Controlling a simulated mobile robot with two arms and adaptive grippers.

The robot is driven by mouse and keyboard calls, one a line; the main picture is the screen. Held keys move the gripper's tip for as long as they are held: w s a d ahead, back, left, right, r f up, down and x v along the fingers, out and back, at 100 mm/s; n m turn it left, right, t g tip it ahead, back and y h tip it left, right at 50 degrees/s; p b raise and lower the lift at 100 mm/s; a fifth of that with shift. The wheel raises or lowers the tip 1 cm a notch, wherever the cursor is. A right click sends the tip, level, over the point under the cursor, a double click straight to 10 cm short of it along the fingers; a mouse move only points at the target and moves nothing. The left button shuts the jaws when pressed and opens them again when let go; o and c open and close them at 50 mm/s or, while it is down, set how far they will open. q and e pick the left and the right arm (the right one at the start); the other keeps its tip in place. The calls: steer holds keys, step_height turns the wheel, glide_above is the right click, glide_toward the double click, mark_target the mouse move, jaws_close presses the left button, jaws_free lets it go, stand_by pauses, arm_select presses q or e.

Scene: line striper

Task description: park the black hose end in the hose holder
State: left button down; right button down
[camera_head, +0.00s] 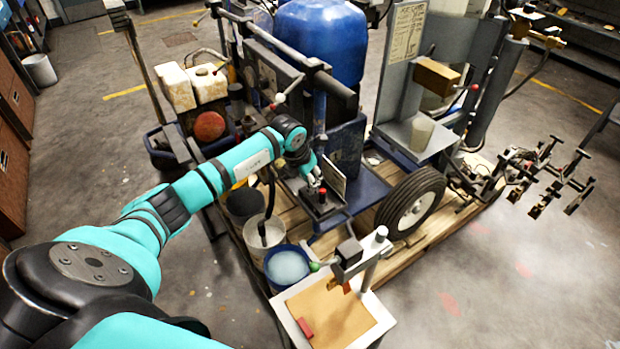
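A black hose (269,195) hangs beside my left forearm and runs down into a white bucket (251,226). Its lower end shows inside the bucket's mouth. My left arm reaches in from the left, with its wrist bent down over the machine's deck. My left gripper (314,180) is near a small black block with a red knob (321,193), to the right of the hose and apart from it. Its fingers are too small and partly hidden to read. I cannot clearly identify the hose holder. My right gripper is not in view.
A blue bucket (287,268) of pale liquid stands in front of the white one. A grey stand (373,262) with a tan-topped tray is at front centre. A black wheel (412,202) and blue tank (320,40) are nearby.

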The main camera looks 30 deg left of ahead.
arm_select(q)
steer(key=shift+f+b, duration=0.45)
steer(key=shift+f, duration=0.15)
steer(key=c, duration=0.8)
jaws_free()
steer(key=shift+o, duration=0.2)
steer(key=shift+r, duration=0.1)
steer(key=p+v, duration=0.6)
steer(key=v, duration=0.1)
stand_by(0.5)
